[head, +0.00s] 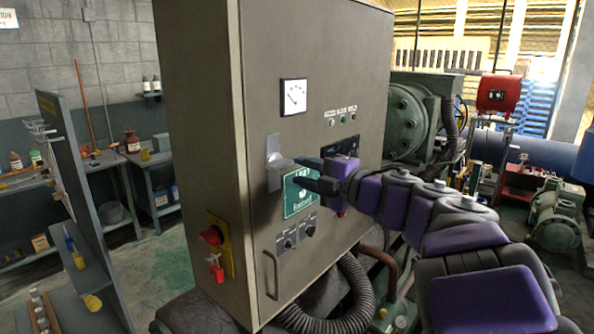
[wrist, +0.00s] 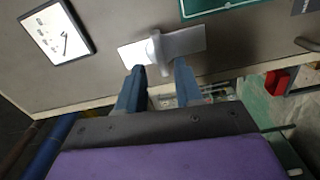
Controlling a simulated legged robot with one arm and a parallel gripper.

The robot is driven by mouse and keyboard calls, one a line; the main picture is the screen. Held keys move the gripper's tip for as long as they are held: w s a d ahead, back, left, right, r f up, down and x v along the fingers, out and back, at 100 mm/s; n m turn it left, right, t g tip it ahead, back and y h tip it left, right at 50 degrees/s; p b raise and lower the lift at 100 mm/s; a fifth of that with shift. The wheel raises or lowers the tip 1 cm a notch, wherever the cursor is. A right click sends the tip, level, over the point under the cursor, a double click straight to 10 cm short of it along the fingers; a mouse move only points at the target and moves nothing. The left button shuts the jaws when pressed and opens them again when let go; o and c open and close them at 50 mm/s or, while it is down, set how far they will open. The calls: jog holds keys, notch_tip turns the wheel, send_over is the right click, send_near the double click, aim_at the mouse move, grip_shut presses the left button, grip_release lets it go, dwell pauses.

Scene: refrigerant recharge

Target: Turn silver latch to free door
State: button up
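The silver latch (head: 275,162) is a plate with a raised handle on the front of the tall grey-beige cabinet door (head: 300,125). In the wrist view the latch (wrist: 158,48) shows its handle standing out from the plate, its end pointing toward my fingers. My gripper (head: 309,172) is at the latch, coming from the right. In the wrist view the two blue-grey fingers of my gripper (wrist: 160,72) are apart, one on each side of the handle's near end, with gaps visible. Whether the handle lies fully between the fingertips is hard to tell. The door looks closed.
The door also carries a white gauge (head: 293,97), a green sign (head: 300,192), knobs and a bar handle (head: 270,275) below. A red button (head: 212,236) is on the cabinet's side. A black hose (head: 345,300) curves below. Machinery stands behind on the right.

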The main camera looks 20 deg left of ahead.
jog(key=v, duration=0.5)
jog(key=shift+w, duration=0.1)
dwell(0.3)
